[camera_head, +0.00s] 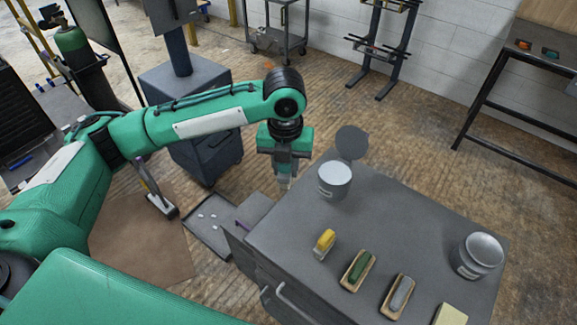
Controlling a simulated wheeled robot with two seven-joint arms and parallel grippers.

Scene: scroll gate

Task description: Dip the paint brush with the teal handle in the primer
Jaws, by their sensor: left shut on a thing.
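My left gripper (288,177) points down just left of an open can (335,180) at the cabinet's back left corner. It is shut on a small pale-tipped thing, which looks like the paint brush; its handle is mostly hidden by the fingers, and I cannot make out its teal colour. The open can holds something pale, and a round grey lid (351,142) stands up behind it. A second can (480,254) stands at the cabinet's right end. The labels are too small to read, so I cannot tell which can is primer. My right gripper is out of view.
The grey cabinet top (300,215) carries a yellow-handled tool (325,243), a green-topped brush (358,269), a grey-topped brush (398,296) and a yellowish block (451,315). A tray (212,232) lies left of the cabinet.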

